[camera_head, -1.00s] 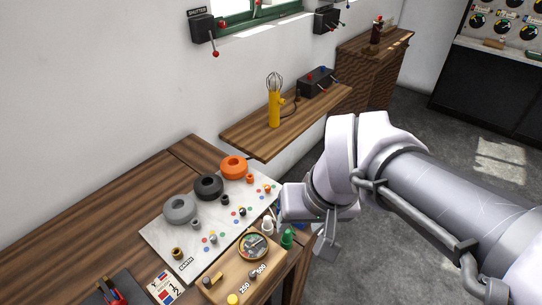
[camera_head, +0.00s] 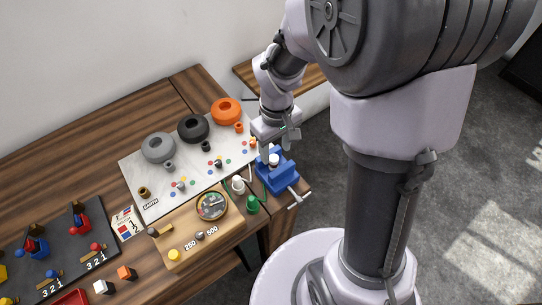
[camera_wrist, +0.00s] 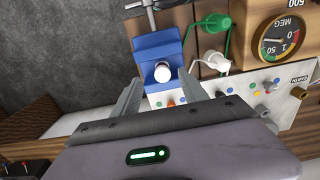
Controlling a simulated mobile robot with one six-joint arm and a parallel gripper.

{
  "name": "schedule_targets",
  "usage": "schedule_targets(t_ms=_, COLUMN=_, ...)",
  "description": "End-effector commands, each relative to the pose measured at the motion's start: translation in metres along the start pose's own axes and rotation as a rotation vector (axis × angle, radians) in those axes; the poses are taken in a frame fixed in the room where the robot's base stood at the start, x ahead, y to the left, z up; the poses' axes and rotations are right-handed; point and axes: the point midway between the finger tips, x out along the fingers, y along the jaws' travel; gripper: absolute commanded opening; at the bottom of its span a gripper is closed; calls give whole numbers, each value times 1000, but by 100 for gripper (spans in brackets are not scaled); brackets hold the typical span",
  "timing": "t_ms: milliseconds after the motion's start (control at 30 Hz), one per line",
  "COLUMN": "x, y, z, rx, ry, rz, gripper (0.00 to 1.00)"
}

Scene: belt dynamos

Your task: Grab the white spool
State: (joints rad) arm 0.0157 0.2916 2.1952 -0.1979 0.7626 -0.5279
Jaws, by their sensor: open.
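A small white round piece, which looks like the white spool (camera_wrist: 163,72), stands upright in the jaws of a blue vise (camera_wrist: 157,48) in the wrist view. In the head view the white spool (camera_head: 274,159) shows small on the blue vise (camera_head: 277,178), at the bench's right corner. My gripper (camera_wrist: 162,92) is open and empty. Its two fingers lie on either side of the spool in the picture; I cannot tell the remaining gap. In the head view my gripper (camera_head: 281,138) is just above and behind the vise. The spool's lower part is hidden.
A white knob (camera_head: 238,185) and a green knob (camera_head: 252,204), with wires, stand left of the vise by a round gauge (camera_head: 212,205). Grey, black and orange rings (camera_head: 226,110) lie on the pale panel (camera_head: 150,205). The vise handle (camera_head: 298,200) sticks out toward the front.

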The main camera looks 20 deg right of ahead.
Motion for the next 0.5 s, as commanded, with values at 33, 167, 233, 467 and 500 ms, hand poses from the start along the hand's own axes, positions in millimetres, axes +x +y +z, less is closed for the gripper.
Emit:
schedule_targets(t_ms=33, x=4, y=0, z=0, rx=0, ry=0, rz=0, gripper=51)
schedule_targets(t_ms=167, x=20, y=-2, z=0, rx=-1, ry=-1, rz=0, gripper=51)
schedule_targets(t_ms=233, x=35, y=-5, z=-1, rx=-1, ry=-1, rz=0, gripper=51)
schedule_targets(t_ms=467, x=55, y=-5, z=-2, rx=0, ry=2, rz=1, gripper=51)
schedule_targets(t_ms=500, x=55, y=-5, z=-2, rx=0, ry=2, rz=0, gripper=51)
